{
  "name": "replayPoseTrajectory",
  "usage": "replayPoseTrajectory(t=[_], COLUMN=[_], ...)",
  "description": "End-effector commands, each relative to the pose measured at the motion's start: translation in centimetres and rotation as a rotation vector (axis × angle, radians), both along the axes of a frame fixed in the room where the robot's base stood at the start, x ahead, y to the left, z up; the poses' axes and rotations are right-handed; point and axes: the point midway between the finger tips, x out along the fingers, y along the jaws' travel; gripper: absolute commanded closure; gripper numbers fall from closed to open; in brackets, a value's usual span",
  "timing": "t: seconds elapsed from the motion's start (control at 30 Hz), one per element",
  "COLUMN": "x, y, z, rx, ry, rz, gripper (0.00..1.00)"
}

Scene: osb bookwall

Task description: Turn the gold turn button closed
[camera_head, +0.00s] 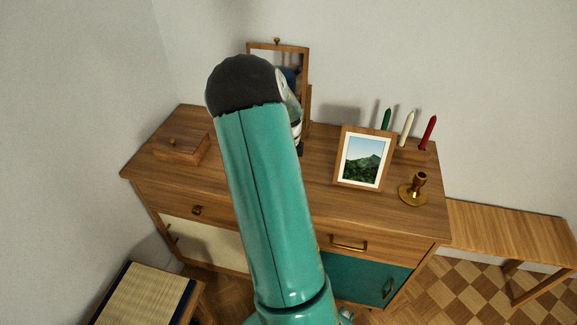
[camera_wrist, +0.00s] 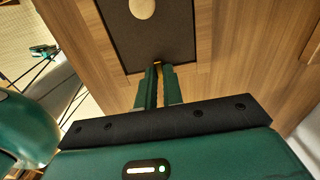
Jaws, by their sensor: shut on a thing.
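In the wrist view, my gripper (camera_wrist: 159,68) has its two green fingers close together. They are shut on a small gold piece, the turn button (camera_wrist: 157,63), of which only a sliver shows at the fingertips. It sits at the lower edge of a dark panel (camera_wrist: 150,42) set in a wooden surround. A pale round disc (camera_wrist: 142,8) lies on that panel. Which way the button points is hidden by the fingers. In the head view, my teal arm covers the gripper and the button.
A wooden dresser (camera_head: 321,188) carries a mirror (camera_head: 261,55), a box (camera_head: 181,148), a framed picture (camera_head: 363,158), a brass candlestick (camera_head: 413,190) and green, white and red candles. A mat-topped stool (camera_head: 140,298) is at lower left, a low wooden bench (camera_head: 510,232) at right.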

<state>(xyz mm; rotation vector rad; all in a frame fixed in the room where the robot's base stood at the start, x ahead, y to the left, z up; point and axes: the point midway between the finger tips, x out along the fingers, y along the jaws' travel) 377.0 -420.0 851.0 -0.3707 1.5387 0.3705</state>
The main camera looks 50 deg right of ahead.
Motion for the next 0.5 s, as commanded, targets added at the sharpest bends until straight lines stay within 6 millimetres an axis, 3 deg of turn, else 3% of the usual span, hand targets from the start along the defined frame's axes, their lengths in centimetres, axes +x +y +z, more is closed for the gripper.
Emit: replayPoseTrajectory(t=[0.23,0.3,0.37,0.5], x=[-0.02,-0.02,-0.01,-0.02], y=[-0.02,-0.02,-0.02,-0.01], z=[-0.01,-0.01,-0.01,-0.01], rx=[0.0,0.0,0.0,0.0], ry=[0.0,0.0,0.0,0.0], rz=[0.0,0.001,0.001,0.001], gripper=[1.0,0.8,0.69,0.69])
